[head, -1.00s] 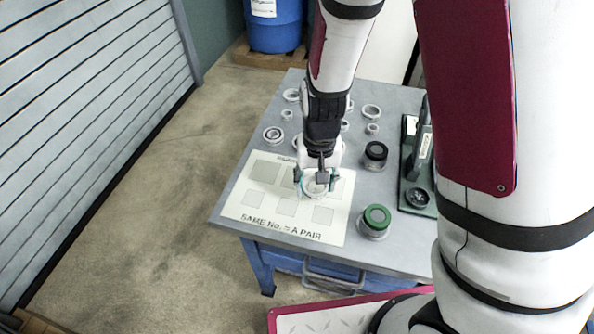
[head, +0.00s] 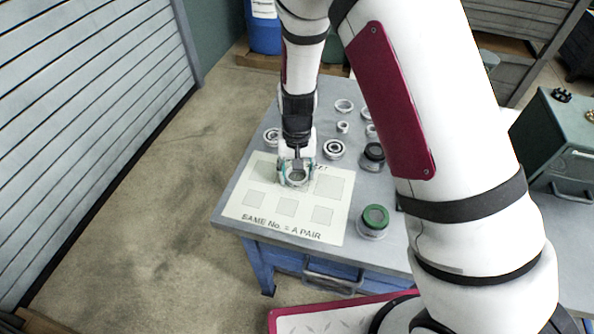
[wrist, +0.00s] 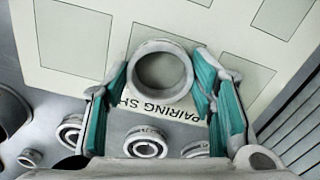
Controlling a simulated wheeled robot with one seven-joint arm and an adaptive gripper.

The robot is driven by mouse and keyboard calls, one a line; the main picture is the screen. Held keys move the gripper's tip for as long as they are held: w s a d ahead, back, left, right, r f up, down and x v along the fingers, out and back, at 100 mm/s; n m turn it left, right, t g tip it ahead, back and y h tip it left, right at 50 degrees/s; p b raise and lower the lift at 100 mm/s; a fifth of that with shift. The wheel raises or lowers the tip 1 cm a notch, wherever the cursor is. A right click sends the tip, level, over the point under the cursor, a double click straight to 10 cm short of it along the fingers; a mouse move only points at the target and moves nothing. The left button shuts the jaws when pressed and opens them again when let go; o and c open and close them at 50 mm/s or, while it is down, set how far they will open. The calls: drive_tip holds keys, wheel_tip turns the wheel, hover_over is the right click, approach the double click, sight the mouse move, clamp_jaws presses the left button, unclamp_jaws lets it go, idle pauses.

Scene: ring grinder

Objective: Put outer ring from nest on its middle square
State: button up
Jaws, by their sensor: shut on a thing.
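My gripper (head: 297,174) is shut on a pale metal outer ring (wrist: 161,74), with green-lined fingers on either side of it. The ring also shows in the head view (head: 296,180). It is over the far row of the white pairing sheet (head: 238,208), overlapping the middle square (wrist: 160,47) of that row in the wrist view. I cannot tell whether the ring touches the sheet. The ring lies roughly flat, its open centre facing the wrist camera. I cannot make out which object is the nest.
Several rings and bearings, such as this bearing (head: 334,149), stand on the grey table behind the sheet. A green-topped round piece (head: 374,219) and a black-topped one (head: 373,155) are to the right. The sheet's near row of squares (head: 287,207) is clear.

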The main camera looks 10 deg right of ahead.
drive_tip(key=shift+f, duration=0.1)
drive_tip(key=o, duration=1.2)
drive_tip(key=shift+o, duration=0.2)
drive_tip(key=s+d+r+t+y, duration=0.1)
drive_tip(key=d+r, duration=0.1)
drive_tip(key=r, duration=0.8)
drive_tip(key=s+d+r, duration=0.1)
drive_tip(key=r, duration=0.9)
drive_tip(key=s+d+r+t, duration=0.2)
drive_tip(key=s+d+r, duration=0.3)
drive_tip(key=s+r, duration=0.2)
drive_tip(key=s+d+r+n+t+h, duration=0.1)
drive_tip(key=s+d+r, duration=0.4)
drive_tip(key=s, duration=0.6)
wheel_tip(320, 180, up, 2)
drive_tip(key=shift+s+r+t+b, duration=0.2)
drive_tip(key=shift+s+t+b, duration=0.25)
drive_tip(key=shift+t, duration=0.35)
